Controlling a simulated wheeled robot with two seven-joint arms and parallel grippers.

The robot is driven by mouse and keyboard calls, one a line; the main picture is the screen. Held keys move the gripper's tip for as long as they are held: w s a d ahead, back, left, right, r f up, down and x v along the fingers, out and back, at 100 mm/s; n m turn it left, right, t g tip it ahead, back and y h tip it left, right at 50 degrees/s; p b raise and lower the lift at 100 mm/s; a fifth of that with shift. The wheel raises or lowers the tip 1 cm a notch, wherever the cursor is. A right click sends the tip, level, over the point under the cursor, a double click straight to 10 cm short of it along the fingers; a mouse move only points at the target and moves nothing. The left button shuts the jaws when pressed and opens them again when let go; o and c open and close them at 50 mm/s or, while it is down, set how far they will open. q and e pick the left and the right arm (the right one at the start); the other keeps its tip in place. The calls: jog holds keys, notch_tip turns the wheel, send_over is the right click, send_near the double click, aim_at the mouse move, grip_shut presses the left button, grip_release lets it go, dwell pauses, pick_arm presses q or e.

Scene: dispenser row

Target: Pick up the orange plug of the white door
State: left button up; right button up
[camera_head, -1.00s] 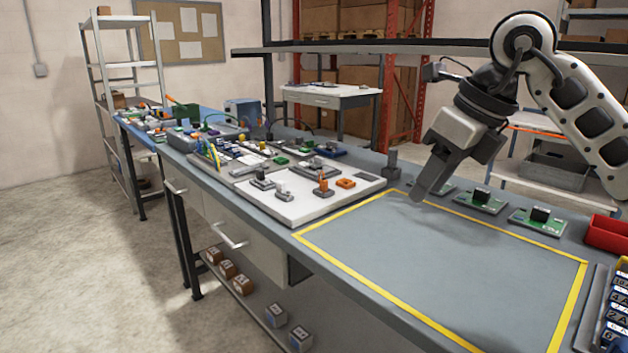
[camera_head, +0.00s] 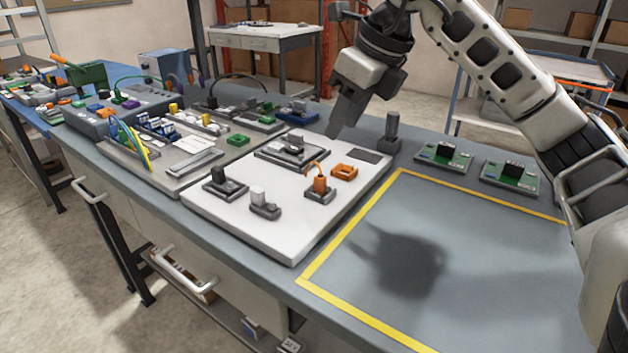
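The white door (camera_head: 230,217) is a flat white panel lying on the blue-grey workbench. An orange plug (camera_head: 320,184) stands upright in a dark base on it, with a thin orange cable curving from its top. A flat orange part (camera_head: 345,171) lies beside it, to its right. My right gripper (camera_head: 341,128) hangs above the far edge of the white door, pointing down, beyond the orange plug and apart from it. Its fingers overlap from this angle, so their opening does not show; nothing is visible between them. My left gripper is not in view.
A dark grey post (camera_head: 391,131) stands right of the panel. Green circuit boards (camera_head: 444,156) lie behind the yellow-outlined area (camera_head: 470,255), whose visible part is clear.

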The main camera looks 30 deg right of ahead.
send_over(321, 176)
jog(key=s, duration=0.2)
jog(key=f, duration=0.6)
jog(key=shift+d, duration=0.35)
jog(key=x, duration=0.4)
jog(key=shift+s+d+f, duration=0.15)
jog(key=shift+s+f, duration=0.05)
jog(key=shift+f, duration=0.05)
jog(key=shift+w+f, duration=0.25)
jog(key=shift+f, duration=0.2)
grip_shut()
